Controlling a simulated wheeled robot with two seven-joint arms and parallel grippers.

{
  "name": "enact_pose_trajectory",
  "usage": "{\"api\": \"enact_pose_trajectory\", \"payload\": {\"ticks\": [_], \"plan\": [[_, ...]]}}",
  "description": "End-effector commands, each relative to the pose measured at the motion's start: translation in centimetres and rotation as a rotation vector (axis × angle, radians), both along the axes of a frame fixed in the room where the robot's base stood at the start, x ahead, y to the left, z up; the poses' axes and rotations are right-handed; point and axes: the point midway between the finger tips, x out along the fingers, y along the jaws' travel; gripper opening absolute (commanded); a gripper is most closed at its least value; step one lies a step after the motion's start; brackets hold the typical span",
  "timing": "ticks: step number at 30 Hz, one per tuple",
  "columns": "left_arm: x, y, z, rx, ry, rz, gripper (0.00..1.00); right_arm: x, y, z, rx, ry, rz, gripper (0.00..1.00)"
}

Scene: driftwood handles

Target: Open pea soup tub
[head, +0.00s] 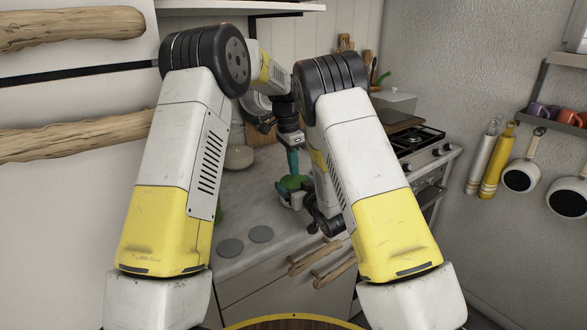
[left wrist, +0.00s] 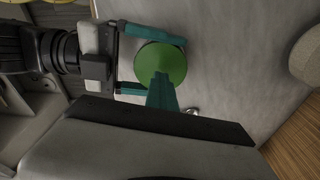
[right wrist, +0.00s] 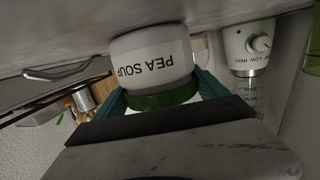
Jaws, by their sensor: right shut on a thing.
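The pea soup tub (right wrist: 152,55) is white with "PEA SOUP" lettering and appears inverted in the right wrist view. Its green lid (left wrist: 160,65) is on it; the lid also shows in the head view (head: 293,183). My right gripper (right wrist: 160,95) is shut around the tub, one teal finger on each side near the lid; these fingers also show beside the lid in the left wrist view. My left gripper (left wrist: 161,82) has its teal fingers together, pointing down over the middle of the lid. I cannot tell whether its tips touch the lid.
The grey counter (head: 245,200) holds two flat grey discs (head: 230,247) in front and a pale bowl (head: 238,158) behind. A stove (head: 415,138) stands to the right. Driftwood drawer handles (head: 315,257) stick out below the counter edge. An appliance with a knob (right wrist: 250,45) stands near the tub.

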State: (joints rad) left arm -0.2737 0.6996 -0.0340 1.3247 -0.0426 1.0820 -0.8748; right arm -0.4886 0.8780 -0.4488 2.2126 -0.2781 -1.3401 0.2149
Motion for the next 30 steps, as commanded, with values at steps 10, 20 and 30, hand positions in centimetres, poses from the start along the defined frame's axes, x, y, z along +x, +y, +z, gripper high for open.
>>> {"api": "enact_pose_trajectory", "payload": {"ticks": [10,20,30], "plan": [[0.0,0.0,0.0,0.0,-0.001,0.0,0.14,-0.2,0.0,-0.5,-0.005,0.013,0.001,0.1],[0.0,0.0,0.0,0.001,-0.002,0.0,0.23,-0.2,0.0,-0.5,-0.004,0.012,0.001,0.1],[-0.1,0.5,4.5,0.0,-0.007,0.001,0.23,-0.2,0.0,-0.4,-0.004,0.011,0.001,0.1]]}}
